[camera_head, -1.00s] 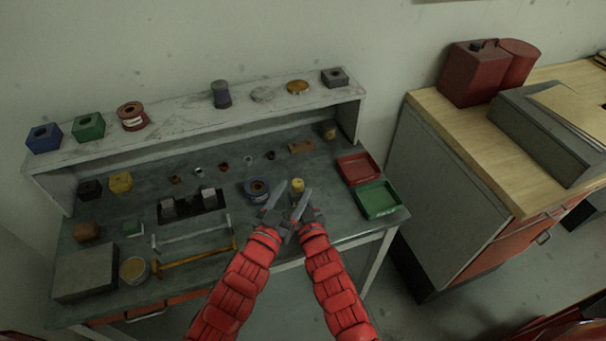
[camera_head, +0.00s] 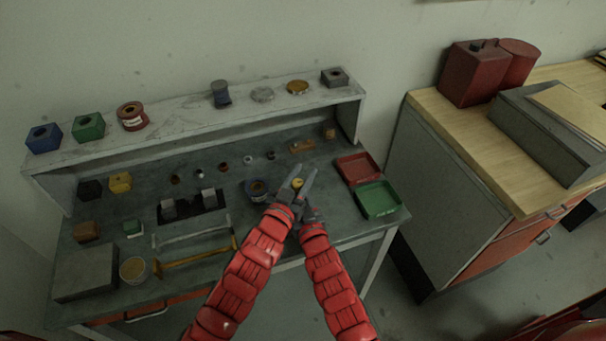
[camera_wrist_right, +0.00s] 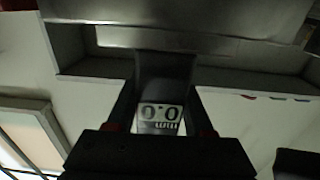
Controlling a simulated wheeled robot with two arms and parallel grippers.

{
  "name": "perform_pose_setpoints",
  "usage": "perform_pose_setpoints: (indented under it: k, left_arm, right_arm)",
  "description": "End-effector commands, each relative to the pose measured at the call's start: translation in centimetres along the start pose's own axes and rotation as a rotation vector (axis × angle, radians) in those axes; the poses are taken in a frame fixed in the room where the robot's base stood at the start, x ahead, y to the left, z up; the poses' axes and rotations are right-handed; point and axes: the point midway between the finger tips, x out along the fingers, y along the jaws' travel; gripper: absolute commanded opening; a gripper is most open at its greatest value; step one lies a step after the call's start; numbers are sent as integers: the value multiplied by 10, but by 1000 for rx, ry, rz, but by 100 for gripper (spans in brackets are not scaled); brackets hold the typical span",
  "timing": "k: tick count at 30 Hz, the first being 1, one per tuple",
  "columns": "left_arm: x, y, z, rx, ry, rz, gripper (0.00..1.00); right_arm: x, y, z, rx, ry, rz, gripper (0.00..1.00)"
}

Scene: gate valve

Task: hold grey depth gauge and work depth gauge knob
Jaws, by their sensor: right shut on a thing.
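My right gripper (camera_wrist_right: 163,112) is shut on a grey block-like body (camera_wrist_right: 165,82), which I take to be the depth gauge; its pale face with two dark round marks (camera_wrist_right: 159,113) shows between the jaws in the right wrist view. In the head view my left gripper (camera_head: 300,176) is open over the bench's front right, its two grey fingers spread.
Red (camera_head: 357,168) and green (camera_head: 379,200) trays lie to the right. A yellow-handled tool (camera_head: 195,257) lies at front left. The shelf (camera_head: 185,128) behind holds several parts.

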Motion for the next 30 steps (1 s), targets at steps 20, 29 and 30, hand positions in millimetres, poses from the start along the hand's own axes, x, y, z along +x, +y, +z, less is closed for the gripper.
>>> perform_pose_setpoints:
  k: [20,29,30]
  left_arm:
    - [0,-1,1,-4,4,-98,0]
    - [-1,-3,1,-2,-1,-136,0]
    - [-1,-3,1,-1,-1,-136,0]
  right_arm:
    - [0,0,0,0,-1,0,0]
    - [0,0,0,-1,-1,0,0]
    - [0,0,0,-1,-1,0,0]
